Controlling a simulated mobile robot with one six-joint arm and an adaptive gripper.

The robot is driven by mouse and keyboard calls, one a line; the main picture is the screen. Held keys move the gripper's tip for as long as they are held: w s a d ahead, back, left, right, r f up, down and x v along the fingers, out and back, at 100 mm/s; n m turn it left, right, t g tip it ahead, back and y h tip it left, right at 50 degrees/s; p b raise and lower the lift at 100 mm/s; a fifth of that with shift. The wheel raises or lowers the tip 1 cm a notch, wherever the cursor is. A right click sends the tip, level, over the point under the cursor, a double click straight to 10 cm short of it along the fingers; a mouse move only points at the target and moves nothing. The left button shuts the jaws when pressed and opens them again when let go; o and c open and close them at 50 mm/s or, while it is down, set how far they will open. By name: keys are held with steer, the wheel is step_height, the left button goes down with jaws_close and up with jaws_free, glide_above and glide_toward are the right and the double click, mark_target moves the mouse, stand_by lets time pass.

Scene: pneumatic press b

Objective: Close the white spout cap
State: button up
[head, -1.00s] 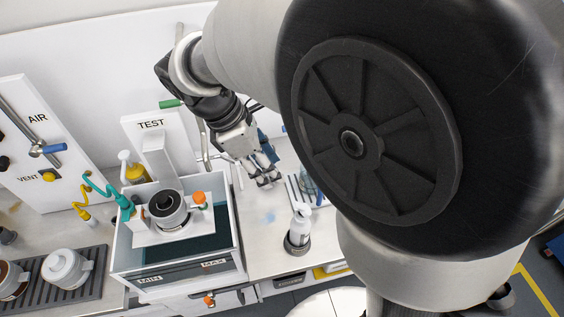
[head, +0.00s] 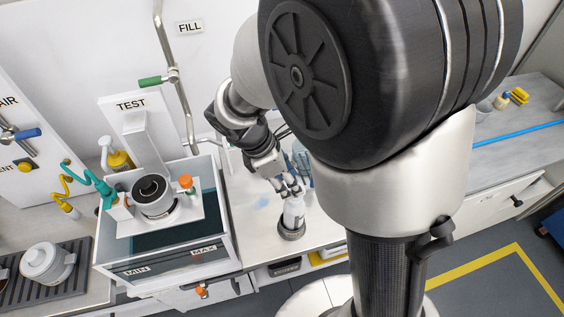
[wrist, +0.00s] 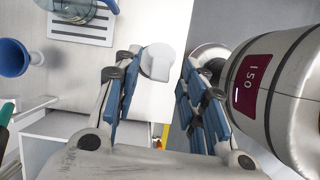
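The white bottle (head: 293,213) stands upright in a dark round holder (head: 291,231) on the counter in the head view. My gripper (head: 290,186) is at its top and partly hides it.
The test tank (head: 228,222) with its fixture stands left of the bottle. A blue funnel (wrist: 13,58) and a slotted white rack (wrist: 82,24) show at the left in the wrist view. The counter's front edge is close to the bottle. The bent fill pipe (head: 186,95) rises behind.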

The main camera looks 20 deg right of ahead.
steer(key=shift+d+f, duration=0.1)
steer(key=shift+f, duration=0.15)
steer(key=shift+c, duration=0.5)
jaws_close()
